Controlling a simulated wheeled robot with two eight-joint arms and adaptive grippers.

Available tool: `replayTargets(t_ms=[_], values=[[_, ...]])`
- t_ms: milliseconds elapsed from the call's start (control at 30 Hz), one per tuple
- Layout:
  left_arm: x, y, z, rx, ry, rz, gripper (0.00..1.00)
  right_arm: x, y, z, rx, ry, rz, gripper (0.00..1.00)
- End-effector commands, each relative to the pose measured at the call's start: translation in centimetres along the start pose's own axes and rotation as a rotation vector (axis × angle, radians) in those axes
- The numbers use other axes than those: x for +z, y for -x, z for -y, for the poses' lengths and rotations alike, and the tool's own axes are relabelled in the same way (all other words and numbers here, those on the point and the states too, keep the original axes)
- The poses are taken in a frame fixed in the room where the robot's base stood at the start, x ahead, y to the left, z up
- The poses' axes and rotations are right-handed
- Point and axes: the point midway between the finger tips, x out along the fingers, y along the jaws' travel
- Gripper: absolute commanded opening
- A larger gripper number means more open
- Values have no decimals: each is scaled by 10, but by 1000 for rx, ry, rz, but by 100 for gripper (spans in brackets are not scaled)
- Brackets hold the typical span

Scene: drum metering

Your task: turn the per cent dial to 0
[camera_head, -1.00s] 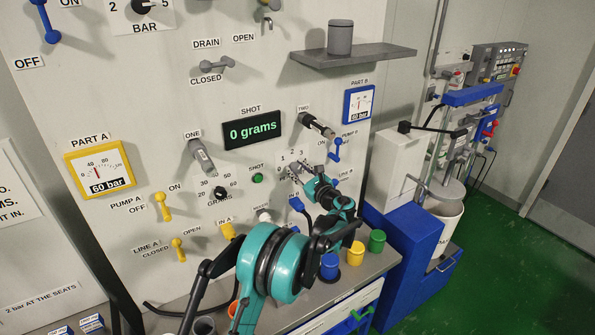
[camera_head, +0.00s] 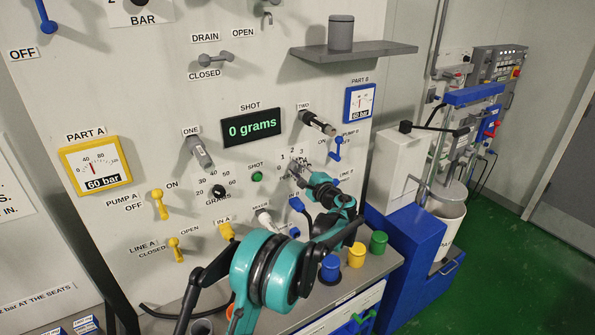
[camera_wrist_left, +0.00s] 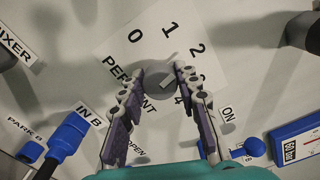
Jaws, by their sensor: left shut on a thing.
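The per cent dial (camera_wrist_left: 163,82) is a round grey knob on the white panel, with numbers 0 to 4 printed around it. A pale line on its face seems to point between 2 and 3; I cannot read it exactly. My left gripper (camera_wrist_left: 160,75) has a finger on each side of the dial and is shut on it. In the head view my left gripper (camera_head: 297,172) reaches the panel below the 1, 2, 3 marks and mostly hides the dial. My right gripper is not in view.
Nozzle ONE (camera_head: 200,152) and nozzle TWO (camera_head: 318,123) stick out of the panel near the dial. The display (camera_head: 252,128) reads 0 grams. The grams dial (camera_head: 219,191) is to the left. Blue, yellow and green cups (camera_head: 356,255) stand on the ledge below.

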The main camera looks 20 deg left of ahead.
Motion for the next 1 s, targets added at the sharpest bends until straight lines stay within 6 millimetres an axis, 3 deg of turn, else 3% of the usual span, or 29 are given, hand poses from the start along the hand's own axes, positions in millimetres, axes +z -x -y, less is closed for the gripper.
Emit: replayTargets(t_ms=[1000], values=[[-1,0,-3,2,961,1,3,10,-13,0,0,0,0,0]])
